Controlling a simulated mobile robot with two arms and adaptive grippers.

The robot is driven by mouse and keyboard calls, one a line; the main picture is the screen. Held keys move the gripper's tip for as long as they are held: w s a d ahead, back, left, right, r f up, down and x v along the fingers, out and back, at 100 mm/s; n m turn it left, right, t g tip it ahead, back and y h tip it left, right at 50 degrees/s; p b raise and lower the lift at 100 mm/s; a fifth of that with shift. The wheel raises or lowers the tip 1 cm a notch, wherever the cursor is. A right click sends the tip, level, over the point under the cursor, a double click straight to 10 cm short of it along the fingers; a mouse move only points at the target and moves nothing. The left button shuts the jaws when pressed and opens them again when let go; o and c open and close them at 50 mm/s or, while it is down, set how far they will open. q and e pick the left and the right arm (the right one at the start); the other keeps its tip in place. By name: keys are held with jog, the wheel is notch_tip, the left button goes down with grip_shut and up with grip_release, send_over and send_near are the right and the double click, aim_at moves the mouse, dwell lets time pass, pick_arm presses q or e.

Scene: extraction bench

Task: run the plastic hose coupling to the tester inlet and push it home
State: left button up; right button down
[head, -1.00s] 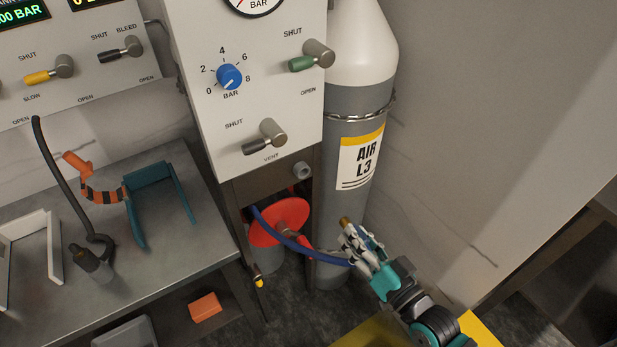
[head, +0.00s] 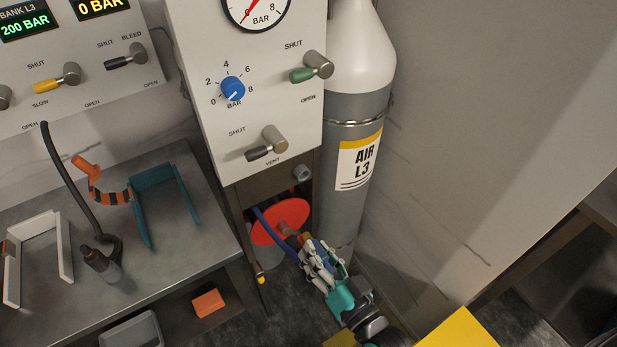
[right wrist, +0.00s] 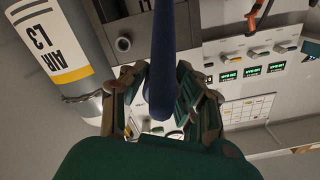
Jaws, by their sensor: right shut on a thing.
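My right gripper (head: 318,260) is shut on the hose coupling (head: 306,238), whose brownish tip shows just beyond the fingers. The blue hose (head: 264,220) runs from the red reel (head: 280,222) to the gripper. In the right wrist view the hose (right wrist: 162,75) passes between the fingers (right wrist: 162,122), which hide the coupling. The tester inlet appears to be the grey round port (head: 302,173) low on the panel; it also shows in the right wrist view (right wrist: 123,44). The coupling is below the port and apart from it. My left gripper is out of view.
The grey AIR L3 cylinder (head: 350,215) stands right of the panel (head: 200,130). A metal bench (head: 190,245) on the left carries a dark hose (head: 66,190), an orange-black clamp (head: 108,193) and a teal bracket (head: 146,213). A yellow surface (head: 462,328) is at lower right.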

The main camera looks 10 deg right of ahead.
jog(key=shift+s+a+r, duration=0.1)
jog(key=shift+s+a, duration=0.05)
jog(key=shift+a, duration=0.3)
jog(key=shift+a, duration=0.1)
jog(key=s+a+r+p, duration=0.1)
jog(key=s+a+p, duration=0.1)
jog(key=a, duration=0.7)
jog(key=shift+s+a+r+p, duration=0.15)
jog(key=shift+s+p, duration=0.2)
jog(key=shift+s, duration=0.05)
jog(key=shift+a, duration=0.1)
